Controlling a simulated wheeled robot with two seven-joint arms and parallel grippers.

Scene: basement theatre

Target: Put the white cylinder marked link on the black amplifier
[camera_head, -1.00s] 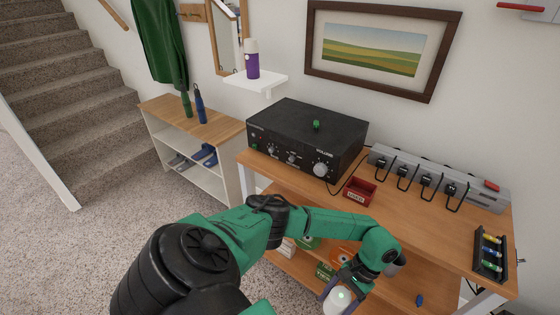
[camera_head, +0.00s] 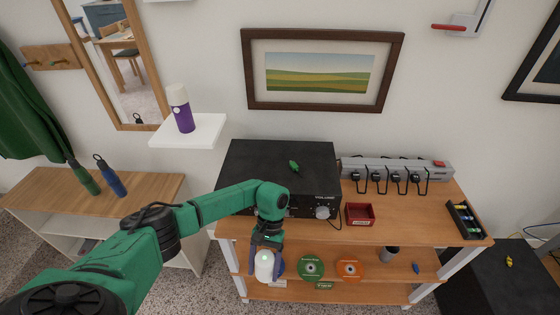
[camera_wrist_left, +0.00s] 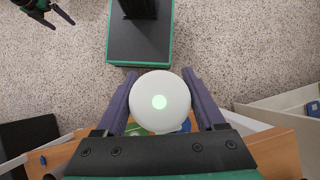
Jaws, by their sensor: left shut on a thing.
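The left wrist view shows the cylinder (camera_wrist_left: 160,101) between the two purple-grey fingers. No readable "link" mark shows. The black amplifier (camera_head: 245,163) stands on the bench top behind my left gripper; my forearm hides part of its front. A small green object (camera_head: 294,166) lies on its top. My right gripper (camera_wrist_left: 62,24) shows small at the upper left of the left wrist view, its fingers apart and empty.
A red box (camera_head: 360,214) and a grey power strip (camera_head: 400,168) with several plugs are right of the amplifier. A dark battery tray (camera_head: 466,220) sits at the bench's right end. A white wall shelf (camera_head: 190,131) holds a purple bottle (camera_head: 182,110). Much of the amplifier's top is clear.

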